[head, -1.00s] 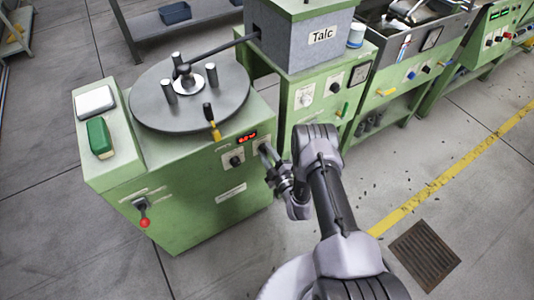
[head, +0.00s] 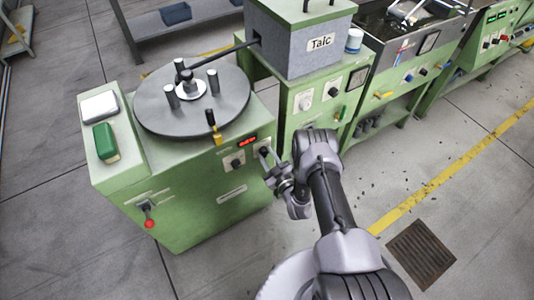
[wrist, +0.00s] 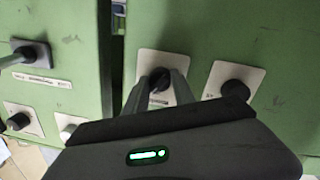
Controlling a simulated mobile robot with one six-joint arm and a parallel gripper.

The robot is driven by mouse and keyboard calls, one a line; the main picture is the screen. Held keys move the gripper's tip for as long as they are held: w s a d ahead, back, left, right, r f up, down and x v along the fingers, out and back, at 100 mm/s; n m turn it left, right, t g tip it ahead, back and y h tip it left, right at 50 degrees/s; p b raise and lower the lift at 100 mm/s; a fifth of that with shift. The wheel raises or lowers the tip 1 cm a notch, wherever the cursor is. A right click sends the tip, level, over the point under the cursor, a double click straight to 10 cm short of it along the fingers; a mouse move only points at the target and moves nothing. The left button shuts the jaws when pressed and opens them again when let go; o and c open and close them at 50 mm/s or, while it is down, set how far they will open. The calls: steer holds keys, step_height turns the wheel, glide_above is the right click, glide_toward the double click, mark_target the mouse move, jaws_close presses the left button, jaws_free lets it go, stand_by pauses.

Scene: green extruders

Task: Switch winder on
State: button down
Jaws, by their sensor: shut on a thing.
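The winder (head: 225,205) is the green cabinet with a round grey turntable (head: 165,122) on top. Its front has a lit red display (head: 247,142) and two black knobs on white plates. My gripper (head: 266,158) is at the right knob, by the cabinet's corner. In the wrist view my gripper (wrist: 158,90) has its two fingers on either side of a black knob (wrist: 159,77), shut on it. The other knob (head: 235,163) is free; it seems to be the one at right in the wrist view (wrist: 236,90).
A red-tipped lever (head: 148,221) sticks out low on the winder's front. A green box (head: 106,143) and a white box (head: 100,105) sit on its left ledge. The grey Talc box (head: 300,45) stands on the green cabinet behind. The floor in front is clear around a grate (head: 421,254).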

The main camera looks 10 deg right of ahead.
steer(key=m+p, duration=0.1)
steer(key=m, duration=0.3)
steer(key=shift+m+p, duration=0.3)
steer(key=shift+p, duration=0.05)
steer(key=shift+s, duration=0.1)
stand_by(0.4)
steer(key=c, duration=1.1)
jaws_free()
steer(key=shift+o, duration=0.2)
steer(key=shift+y, duration=0.3)
steer(key=p+v, duration=0.6)
steer(key=v, duration=1.1)
steer(key=shift+s+r, duration=0.2)
steer(key=shift+r, duration=0.1)
